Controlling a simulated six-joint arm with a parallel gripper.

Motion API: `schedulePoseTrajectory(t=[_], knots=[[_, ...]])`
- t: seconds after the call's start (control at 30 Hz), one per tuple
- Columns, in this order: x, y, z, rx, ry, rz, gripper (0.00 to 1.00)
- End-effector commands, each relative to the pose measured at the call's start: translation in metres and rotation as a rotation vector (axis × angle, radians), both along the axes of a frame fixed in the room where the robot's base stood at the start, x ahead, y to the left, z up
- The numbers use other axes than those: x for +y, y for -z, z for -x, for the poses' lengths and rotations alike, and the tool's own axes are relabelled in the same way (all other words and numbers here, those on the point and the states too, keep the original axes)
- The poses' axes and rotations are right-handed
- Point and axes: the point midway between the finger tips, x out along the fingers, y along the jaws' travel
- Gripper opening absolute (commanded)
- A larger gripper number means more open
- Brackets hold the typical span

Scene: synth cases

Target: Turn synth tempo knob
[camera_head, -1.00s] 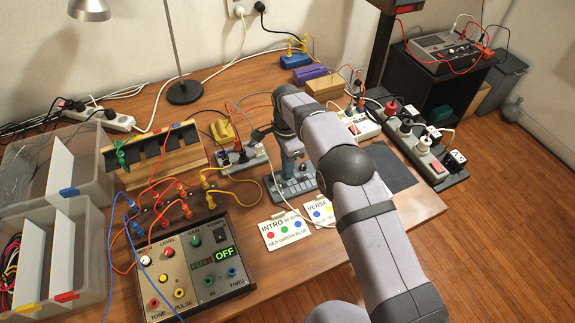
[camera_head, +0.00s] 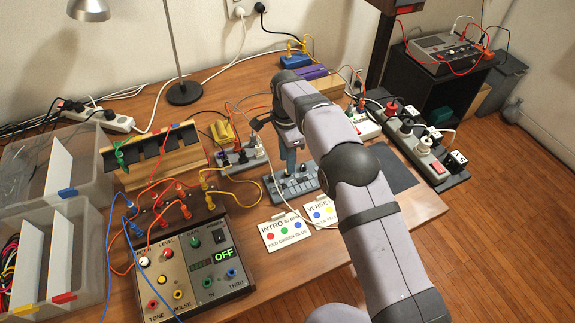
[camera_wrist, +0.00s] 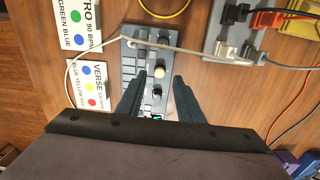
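A small grey synth (camera_head: 300,188) with rows of pads and a column of knobs lies on the table; it shows larger in the wrist view (camera_wrist: 129,72). Its knobs include a cream one (camera_wrist: 159,71), a dark one nearer me (camera_wrist: 157,93) and a dark one farther off (camera_wrist: 163,40). I cannot read which is tempo. My gripper (camera_wrist: 159,80) is open, its fingers on either side of the knob column, near the cream and nearer dark knobs. Contact cannot be told. In the head view my gripper (camera_head: 290,160) points down over the synth, partly hiding it.
INTRO (camera_head: 285,230) and VERSE (camera_head: 321,211) cards lie in front of the synth. A pale cable crosses it. A patch box (camera_head: 205,262) reading OFF, with several cables, stands at front left. A power strip (camera_head: 243,158) is close behind on the left.

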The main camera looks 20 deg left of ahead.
Motion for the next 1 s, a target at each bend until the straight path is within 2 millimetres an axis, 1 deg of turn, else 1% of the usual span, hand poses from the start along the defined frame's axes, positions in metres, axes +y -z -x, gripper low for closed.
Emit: schedulePoseTrajectory(t=[0.1, 0.3, 0.43, 0.83, 0.93, 1.0], knots=[[0.001, -0.016, -0.001, -0.002, 0.0, -0.002, 0.34], [0.001, -0.034, -0.001, 0.0, 0.0, 0.0, 0.34], [0.001, -0.038, -0.001, 0.0, 0.0, 0.0, 0.34], [0.0, -0.038, -0.001, 0.0, 0.0, 0.0, 0.34], [-0.005, -0.041, -0.003, 0.0, -0.008, 0.0, 0.34], [-0.013, -0.046, -0.005, 0.0, -0.021, -0.001, 0.34]])
